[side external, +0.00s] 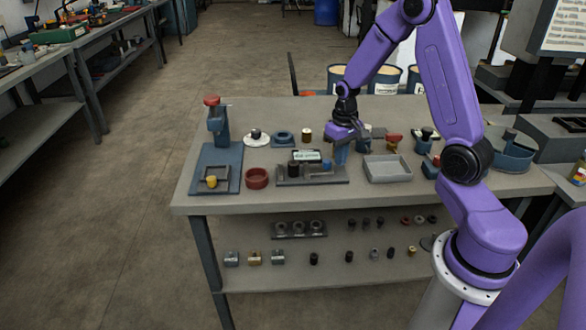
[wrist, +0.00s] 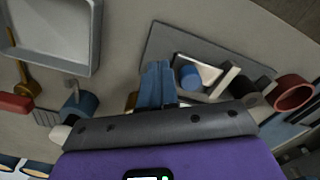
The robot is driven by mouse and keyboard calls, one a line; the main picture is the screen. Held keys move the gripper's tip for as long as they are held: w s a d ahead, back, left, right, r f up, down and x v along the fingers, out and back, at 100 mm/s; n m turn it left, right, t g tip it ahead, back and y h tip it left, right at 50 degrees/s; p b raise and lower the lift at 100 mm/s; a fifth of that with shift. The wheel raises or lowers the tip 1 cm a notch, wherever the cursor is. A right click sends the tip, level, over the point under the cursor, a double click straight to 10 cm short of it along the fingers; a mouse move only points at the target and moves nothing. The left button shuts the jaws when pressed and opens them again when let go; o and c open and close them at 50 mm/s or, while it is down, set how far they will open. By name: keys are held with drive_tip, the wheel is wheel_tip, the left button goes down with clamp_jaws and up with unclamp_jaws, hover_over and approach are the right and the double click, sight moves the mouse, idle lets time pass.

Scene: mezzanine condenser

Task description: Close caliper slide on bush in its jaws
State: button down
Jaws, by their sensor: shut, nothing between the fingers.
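A caliper with a pale display (side external: 306,155) sits on a dark grey base plate (side external: 312,182) in the middle of the bench. The base plate also shows in the wrist view (wrist: 165,42). A small blue-topped cylinder (wrist: 190,76), apparently the bush, stands by pale and dark caliper parts (wrist: 222,82). It shows as a dark blue shape in the side view (side external: 327,165). Whether the jaws touch it cannot be told. My gripper (side external: 341,157) is at the right end of the caliper, its blue fingers (wrist: 155,84) shut and empty. My gripper body hides part of the caliper in the wrist view.
A grey tray (side external: 387,180) lies right of the caliper. A red ring dish (side external: 257,179) and a blue stand (side external: 217,165) with a red knob are to the left. Several small parts line the bench behind. The front bench strip is clear.

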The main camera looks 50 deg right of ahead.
sight(330, 160)
drive_tip(key=shift+f, duration=0.15)
drive_tip(key=shift+f, duration=0.95)
drive_tip(key=shift+w+a, duration=1.15)
drive_tip(key=shift+w, duration=0.05)
idle(1.1)
drive_tip(key=shift+s+d, duration=0.15)
drive_tip(key=shift+s+d, duration=0.3)
drive_tip(key=shift+s, duration=0.05)
drive_tip(key=shift+r, duration=3.5)
